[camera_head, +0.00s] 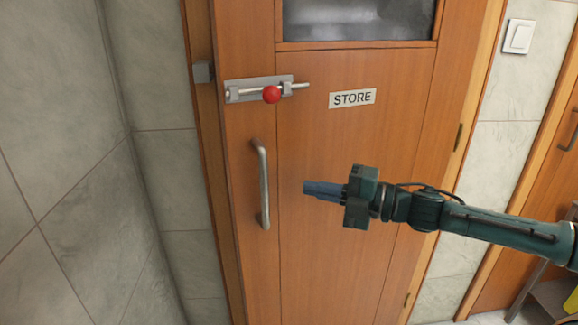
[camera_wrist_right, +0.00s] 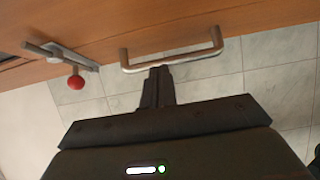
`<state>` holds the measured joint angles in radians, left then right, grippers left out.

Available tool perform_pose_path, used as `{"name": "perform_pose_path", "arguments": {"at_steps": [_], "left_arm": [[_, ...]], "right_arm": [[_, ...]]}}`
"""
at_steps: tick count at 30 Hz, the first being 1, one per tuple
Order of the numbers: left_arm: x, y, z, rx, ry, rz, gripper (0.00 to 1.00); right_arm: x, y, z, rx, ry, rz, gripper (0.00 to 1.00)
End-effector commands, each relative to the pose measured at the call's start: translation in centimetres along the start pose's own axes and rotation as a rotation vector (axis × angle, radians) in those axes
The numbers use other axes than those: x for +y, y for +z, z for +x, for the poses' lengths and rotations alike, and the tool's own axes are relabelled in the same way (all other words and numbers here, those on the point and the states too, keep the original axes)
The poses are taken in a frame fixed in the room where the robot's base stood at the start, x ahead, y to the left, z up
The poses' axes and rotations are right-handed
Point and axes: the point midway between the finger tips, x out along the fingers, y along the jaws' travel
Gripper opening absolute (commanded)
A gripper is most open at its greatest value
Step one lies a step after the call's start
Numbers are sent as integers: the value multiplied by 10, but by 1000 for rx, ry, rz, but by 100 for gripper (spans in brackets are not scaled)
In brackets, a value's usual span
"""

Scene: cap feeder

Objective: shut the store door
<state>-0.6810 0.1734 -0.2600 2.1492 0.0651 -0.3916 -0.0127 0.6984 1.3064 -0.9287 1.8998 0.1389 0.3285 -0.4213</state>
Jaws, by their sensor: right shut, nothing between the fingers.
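My right gripper (camera_head: 306,188) is shut and empty, in front of the door to the right of the handle. Its fingertips show in the wrist view (camera_wrist_right: 158,72), close to the handle.
A bolt (camera_head: 258,90) with a red knob (camera_head: 271,95) is on the door above the handle. Its rod sticks out to the right, clear of the keeper (camera_head: 203,72) on the frame. A tiled wall (camera_head: 70,200) is at left, a light switch (camera_head: 518,37) at right.

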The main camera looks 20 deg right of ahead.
Motion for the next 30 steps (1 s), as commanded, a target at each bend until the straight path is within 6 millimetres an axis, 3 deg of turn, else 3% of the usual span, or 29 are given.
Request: {"name": "perform_pose_path", "arguments": {"at_steps": [1,6,10,30], "left_arm": [[1,-4,-4,-10,-1,10,90],[2,-5,-7,-23,-1,38,90],[1,-7,-8,-27,-3,52,90],[-4,-8,-7,-31,-18,38,90]], "right_arm": [[7,0,14,3,6,-1,0],[4,3,47,0,2,-2,0],[3,18,59,-2,1,-1,0],[0,34,73,-12,1,2,0]]}}
